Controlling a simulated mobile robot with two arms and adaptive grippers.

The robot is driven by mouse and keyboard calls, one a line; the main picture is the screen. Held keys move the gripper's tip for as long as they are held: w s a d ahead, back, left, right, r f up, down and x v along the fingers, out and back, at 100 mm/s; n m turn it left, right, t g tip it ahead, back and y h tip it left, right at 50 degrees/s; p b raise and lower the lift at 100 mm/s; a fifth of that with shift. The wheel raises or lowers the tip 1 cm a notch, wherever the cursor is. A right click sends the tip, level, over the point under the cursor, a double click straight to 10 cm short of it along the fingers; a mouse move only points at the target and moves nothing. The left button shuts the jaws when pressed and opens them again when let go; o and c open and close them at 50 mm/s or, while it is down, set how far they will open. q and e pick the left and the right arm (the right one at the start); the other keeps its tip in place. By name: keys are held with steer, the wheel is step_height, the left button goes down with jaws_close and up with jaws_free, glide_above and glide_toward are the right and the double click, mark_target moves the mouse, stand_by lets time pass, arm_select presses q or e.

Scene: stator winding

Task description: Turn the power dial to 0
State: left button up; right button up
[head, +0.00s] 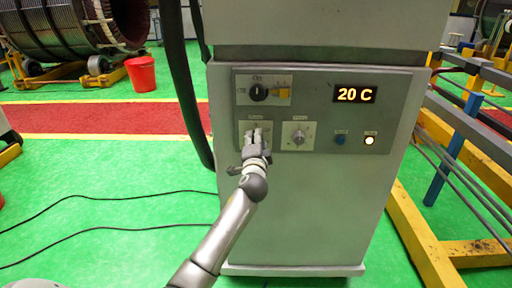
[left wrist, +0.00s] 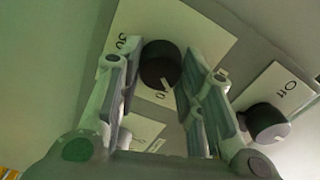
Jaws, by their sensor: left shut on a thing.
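The control panel (head: 320,112) is on the front of a grey cabinet. My left gripper (head: 257,136) is at the lower left dial, under a small white label. The gripper and arm hide this dial in the head view. In the left wrist view the dark round dial (left wrist: 160,65) sits between the two fingers of my left gripper (left wrist: 157,75), which is shut on it. Its white plate has marks that look like 30 and 0. Where the dial points is unclear. My right gripper is not in view.
A black On/Off knob (head: 259,93) is just above the gripper, also close beside it in the left wrist view (left wrist: 267,122). A grey knob (head: 298,137), a blue button (head: 340,140) and a lit button (head: 369,141) are to the right. Yellow rails (head: 415,240) stand right of the cabinet.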

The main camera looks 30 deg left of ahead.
arm_select(q)
steer(key=shift+f+n+b, duration=0.1)
steer(key=shift+n+b, duration=1.2)
steer(key=shift+n, duration=2.3)
steer(key=o, duration=1)
